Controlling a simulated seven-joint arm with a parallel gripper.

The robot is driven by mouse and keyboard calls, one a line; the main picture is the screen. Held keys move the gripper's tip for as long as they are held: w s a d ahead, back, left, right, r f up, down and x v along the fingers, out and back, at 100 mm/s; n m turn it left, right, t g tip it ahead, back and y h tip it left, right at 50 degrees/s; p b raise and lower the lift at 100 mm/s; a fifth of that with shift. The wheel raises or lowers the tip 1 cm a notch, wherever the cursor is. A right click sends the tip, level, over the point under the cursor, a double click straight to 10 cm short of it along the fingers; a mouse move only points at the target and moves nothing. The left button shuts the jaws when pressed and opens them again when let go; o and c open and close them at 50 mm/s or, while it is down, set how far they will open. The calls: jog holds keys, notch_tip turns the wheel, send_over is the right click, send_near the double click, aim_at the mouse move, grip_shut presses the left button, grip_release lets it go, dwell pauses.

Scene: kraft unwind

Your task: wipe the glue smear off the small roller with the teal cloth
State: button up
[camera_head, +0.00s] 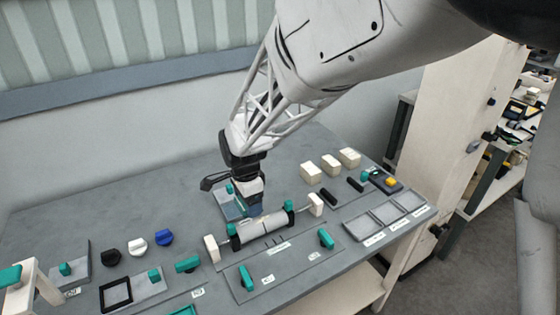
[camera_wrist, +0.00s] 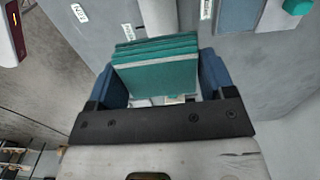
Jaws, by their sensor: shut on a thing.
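The small roller (camera_head: 262,228) is a pale grey cylinder lying between two stands with teal tops, near the middle of the table. My gripper (camera_head: 254,209) points down just behind the roller, close to its upper edge. In the wrist view my gripper (camera_wrist: 158,78) has blue fingers on both sides of the folded teal cloth (camera_wrist: 157,72) and is shut on it. A pale cylinder, apparently the roller (camera_wrist: 158,14), shows just beyond the cloth. I cannot tell whether the cloth touches it. The cloth is not clearly visible in the head view, and I cannot make out a glue smear.
A shallow tray (camera_head: 222,199) lies behind my gripper. Cream blocks (camera_head: 330,164) and flat grey trays (camera_head: 362,228) are to the right. Black, white and blue knobs (camera_head: 164,238) stand left. Teal handles (camera_head: 247,278) rise in front. The back left table surface is clear.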

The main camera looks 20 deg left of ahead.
aim_at(253, 224)
jog(key=shift+f, duration=3.55)
jog(key=shift+w+d+f, duration=0.4)
jog(key=shift+w+d, duration=0.35)
jog(key=shift+c, duration=0.3)
jog(key=shift+w+d+r, duration=0.2)
jog(key=shift+w+d, duration=0.25)
jog(key=shift+w, duration=0.05)
jog(key=shift+w+d+f, duration=0.1)
jog(key=shift+w+d, duration=0.6)
jog(key=shift+d, duration=0.05)
jog(key=shift+w+d, duration=0.65)
jog(key=shift+w, duration=0.05)
jog(key=shift+s+a, duration=0.25)
jog(key=shift+s, duration=0.05)
jog(key=shift+s+a, duration=0.7)
jog(key=shift+s+a+f, duration=0.1)
jog(key=shift+s+a, duration=0.2)
jog(key=shift+a, duration=0.05)
jog(key=shift+s+a, duration=1)
jog(key=shift+s, duration=0.05)
jog(key=shift+s+a+r, duration=0.15)
jog(key=shift+a+r, duration=0.05)
jog(key=shift+r, duration=0.45)
jog(key=shift+s+a+r, duration=0.15)
jog(key=shift+r, duration=3.4)
